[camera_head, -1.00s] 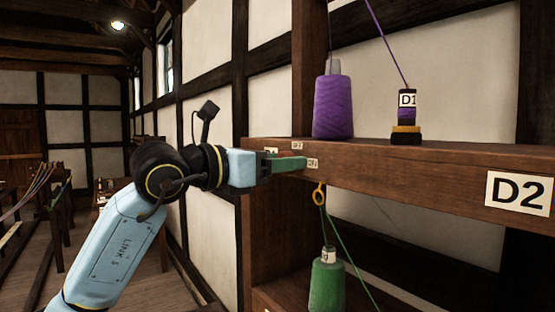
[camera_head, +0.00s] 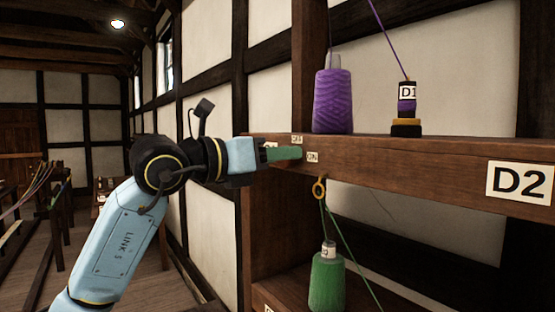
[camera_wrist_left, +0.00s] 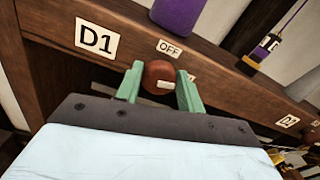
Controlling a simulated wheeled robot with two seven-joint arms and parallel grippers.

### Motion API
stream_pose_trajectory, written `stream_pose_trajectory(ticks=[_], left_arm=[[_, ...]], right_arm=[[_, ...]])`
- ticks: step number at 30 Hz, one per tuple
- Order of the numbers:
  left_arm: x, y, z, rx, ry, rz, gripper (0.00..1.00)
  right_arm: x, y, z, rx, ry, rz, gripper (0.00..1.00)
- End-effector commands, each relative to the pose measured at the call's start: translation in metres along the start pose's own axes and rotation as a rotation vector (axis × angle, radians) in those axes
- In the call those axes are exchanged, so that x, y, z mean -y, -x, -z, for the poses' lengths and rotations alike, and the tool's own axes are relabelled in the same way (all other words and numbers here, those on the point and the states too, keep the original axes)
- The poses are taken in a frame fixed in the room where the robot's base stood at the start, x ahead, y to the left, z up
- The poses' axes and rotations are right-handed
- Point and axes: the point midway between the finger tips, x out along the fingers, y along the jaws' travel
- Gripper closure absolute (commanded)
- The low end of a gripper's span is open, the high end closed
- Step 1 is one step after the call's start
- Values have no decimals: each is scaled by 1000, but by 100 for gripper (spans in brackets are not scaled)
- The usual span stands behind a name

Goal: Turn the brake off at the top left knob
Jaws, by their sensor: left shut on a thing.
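The knob (camera_wrist_left: 158,72) is a round red-brown ball with a small pale mark, on the front of a wooden beam (camera_wrist_left: 60,25). My left gripper (camera_wrist_left: 160,85) has its green fingers on either side of the knob and is shut on it. An "OFF" label (camera_wrist_left: 170,48) is just above the knob; another label (camera_wrist_left: 192,77) is partly hidden by a finger. In the head view my left gripper (camera_head: 287,153) is at the beam's left end and hides the knob. There the "OFF" label (camera_head: 296,139) and "ON" label (camera_head: 312,157) show. My right gripper is not in view.
A purple spool (camera_head: 333,100) and a smaller spool marked D1 (camera_head: 406,105) stand on the beam. A green spool (camera_head: 327,280) is below, its thread running through a yellow ring (camera_head: 319,188). A "D2" plate (camera_head: 520,182) is at the right.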

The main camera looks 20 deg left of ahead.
Motion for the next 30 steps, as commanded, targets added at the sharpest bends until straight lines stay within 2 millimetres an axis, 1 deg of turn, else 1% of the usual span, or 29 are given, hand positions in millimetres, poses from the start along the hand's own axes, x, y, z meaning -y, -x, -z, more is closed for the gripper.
stream_pose_trajectory(ticks=[3, 12, 21, 30], left_arm=[[0, 0, 1, 2, 105, 1, 85], [-2, 0, 1, 0, 392, 0, 85], [-3, 0, 1, 1, 677, 0, 85], [-3, 0, 1, 0, 960, 1, 85]], right_arm=[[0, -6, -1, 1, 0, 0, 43], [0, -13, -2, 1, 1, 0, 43], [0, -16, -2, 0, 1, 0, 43], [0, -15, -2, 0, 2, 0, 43]])
